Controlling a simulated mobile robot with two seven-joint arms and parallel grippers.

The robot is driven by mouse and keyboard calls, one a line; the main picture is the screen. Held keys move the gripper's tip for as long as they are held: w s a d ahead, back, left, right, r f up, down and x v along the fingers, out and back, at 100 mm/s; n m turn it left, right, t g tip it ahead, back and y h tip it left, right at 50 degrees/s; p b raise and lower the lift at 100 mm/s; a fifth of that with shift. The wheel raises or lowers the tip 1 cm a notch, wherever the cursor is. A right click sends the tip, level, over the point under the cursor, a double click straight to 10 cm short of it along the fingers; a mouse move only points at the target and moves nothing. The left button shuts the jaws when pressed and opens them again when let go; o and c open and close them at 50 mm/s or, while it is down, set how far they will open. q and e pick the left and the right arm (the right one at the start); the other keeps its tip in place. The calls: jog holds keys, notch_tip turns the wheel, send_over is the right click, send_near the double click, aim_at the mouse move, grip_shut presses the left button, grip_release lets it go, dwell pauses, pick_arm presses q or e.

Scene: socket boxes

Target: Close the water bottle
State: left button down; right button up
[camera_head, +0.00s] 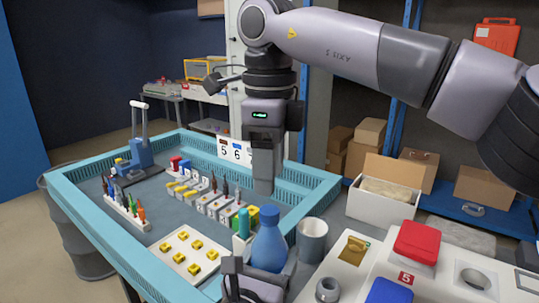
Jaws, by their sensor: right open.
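The blue water bottle (268,248) stands upright at the lower middle, near the front corner of the teal-rimmed tray. A darker blue cap-like top (269,213) sits at its neck; I cannot tell how tightly it is seated. My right gripper (264,190) points down just above and slightly behind the bottle top. It is open, with its fingers seen nearly edge-on and no object visible between them. My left gripper (240,272) is at the bottom edge, in front of the bottle's lower part. The view cuts it off, and I cannot tell whether it grips the bottle.
A grey cup (312,240) stands right of the bottle. A white panel with a red box (417,242) and a blue box (388,292) lies further right. The teal tray (85,217) holds socket blocks, screwdrivers and a yellow-button board (188,254). Cardboard boxes stand behind.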

aim_at(270, 210)
jog(key=shift+f, duration=3.15)
grip_shut()
jog(key=shift+o, duration=0.7)
grip_release()
notch_tip(270, 210, up, 12)
